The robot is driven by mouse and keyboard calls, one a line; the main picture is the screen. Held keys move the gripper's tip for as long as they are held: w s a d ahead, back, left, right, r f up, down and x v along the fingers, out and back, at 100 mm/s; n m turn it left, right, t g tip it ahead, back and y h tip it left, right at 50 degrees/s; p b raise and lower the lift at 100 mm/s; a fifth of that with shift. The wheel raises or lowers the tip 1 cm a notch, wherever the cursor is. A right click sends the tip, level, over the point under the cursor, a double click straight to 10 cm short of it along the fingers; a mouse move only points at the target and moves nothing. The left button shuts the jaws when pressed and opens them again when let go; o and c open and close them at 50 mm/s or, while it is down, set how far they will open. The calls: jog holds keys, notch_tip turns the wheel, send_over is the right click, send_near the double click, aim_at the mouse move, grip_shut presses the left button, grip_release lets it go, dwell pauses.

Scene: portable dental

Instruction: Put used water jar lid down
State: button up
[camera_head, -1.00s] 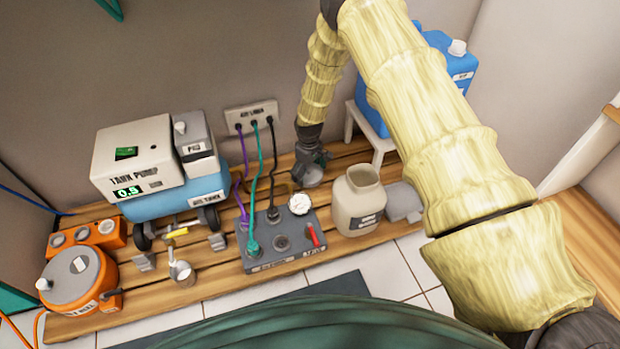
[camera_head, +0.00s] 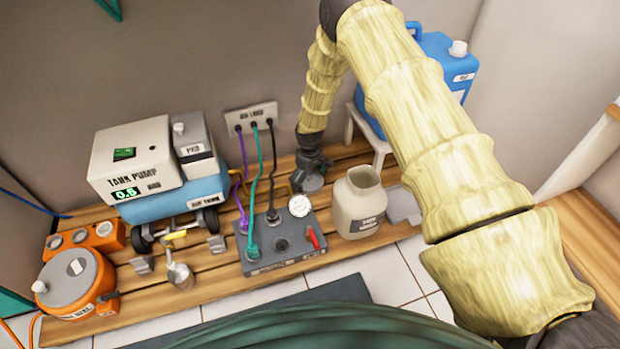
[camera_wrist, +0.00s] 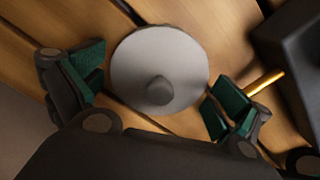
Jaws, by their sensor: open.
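The used water jar (camera_head: 360,203) is a cream, open-mouthed jar with a label, upright on the wooden slats. Its lid (camera_wrist: 160,70) is a round grey disc with a small knob, lying knob up on the slats in the wrist view. My gripper (camera_wrist: 156,92) is open, with its green-padded fingers on either side of the lid and gaps showing between pads and rim. In the head view my gripper (camera_head: 312,180) is low over the slats, left of the jar and behind the valve box; the lid is largely hidden there.
A grey valve box (camera_head: 280,243) with hoses and a gauge stands close in front of my gripper. The tank pump (camera_head: 135,160) is to the left, an orange unit (camera_head: 75,280) further left. A blue canister (camera_head: 440,75) on a white stool (camera_head: 375,135) stands behind right.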

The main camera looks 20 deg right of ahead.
aim_at(309, 176)
notch_tip(309, 176, up, 12)
jog(key=p, duration=0.6)
jog(key=shift+r+p, duration=0.15)
jog(key=shift+p, duration=0.15)
jog(key=s+a+r+m+p, duration=0.1)
jog(key=s+p, duration=0.1)
jog(key=s, duration=0.2)
jog(key=s+a+r+m+t+y+p, duration=0.1)
jog(key=s+a+p, duration=0.1)
jog(key=s, duration=0.2)
jog(key=s+a+r+m+t+p, duration=0.1)
jog(key=s+a+p, duration=0.1)
jog(key=s, duration=0.2)
jog(key=shift+s+a+r+y+p, duration=0.25)
jog(key=shift+s+r+y+p, duration=0.05)
jog(key=shift+s+r+p, duration=0.05)
jog(key=s+d+f+m+g+h+b, duration=0.1)
jog(key=s+d+f, duration=0.1)
jog(key=s, duration=1)
jog(key=s+d+f+m+b, duration=0.1)
jog(key=s+d+f, duration=0.1)
jog(key=s, duration=1)
jog(key=s+d+f+m+g+h+b, duration=0.1)
jog(key=s+d+f+b, duration=0.15)
jog(key=s, duration=0.95)
notch_tip(309, 176, up, 38)
jog(key=p, duration=3.9)
jog(key=shift+w+a, duration=0.2)
jog(key=shift+a, duration=0.2)
